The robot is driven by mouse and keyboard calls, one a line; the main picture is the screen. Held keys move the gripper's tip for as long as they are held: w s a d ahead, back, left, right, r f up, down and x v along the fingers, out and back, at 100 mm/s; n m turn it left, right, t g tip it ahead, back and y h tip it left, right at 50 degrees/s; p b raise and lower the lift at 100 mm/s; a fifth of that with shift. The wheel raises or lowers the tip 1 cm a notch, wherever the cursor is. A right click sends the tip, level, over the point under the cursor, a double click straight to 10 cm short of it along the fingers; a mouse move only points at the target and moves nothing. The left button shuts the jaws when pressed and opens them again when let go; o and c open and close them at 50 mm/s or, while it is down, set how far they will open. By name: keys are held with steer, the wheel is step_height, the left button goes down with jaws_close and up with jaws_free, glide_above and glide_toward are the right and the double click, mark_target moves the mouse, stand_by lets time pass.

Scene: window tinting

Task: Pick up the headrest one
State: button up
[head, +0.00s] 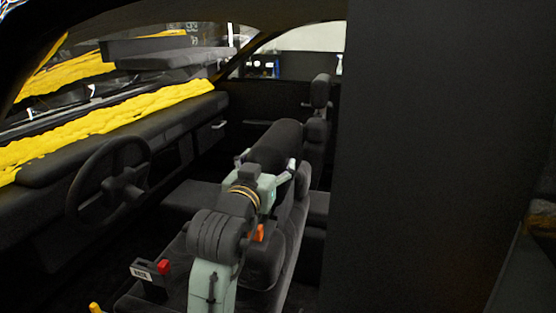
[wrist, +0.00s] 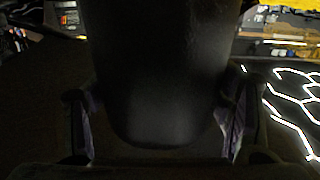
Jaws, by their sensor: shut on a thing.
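The headrest (head: 276,143) is a dark, rounded, padded block above the front seat. In the wrist view the headrest (wrist: 158,70) fills the middle, upright, with its rounded end toward the bottom. My gripper (head: 266,164) is shut on it, with one finger on each side. The wrist view shows both fingers of my gripper (wrist: 156,128) along its left and right edges. The headrest hides much of what lies beyond it. The dark front seat (head: 284,235) is partly hidden behind my arm.
A steering wheel (head: 108,180) and dashboard (head: 100,150) with yellow cloth (head: 110,116) are at left. Another headrest (head: 320,90) stands behind. A small dark box with a red part (head: 150,275) is at lower left. A large dark panel (head: 430,150) blocks the right.

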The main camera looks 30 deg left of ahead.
steer(key=c, duration=0.4)
steer(key=shift+o, duration=0.2)
steer(key=shift+r, duration=0.1)
step_height(320, 180, up, 18)
steer(key=shift+b, duration=0.5)
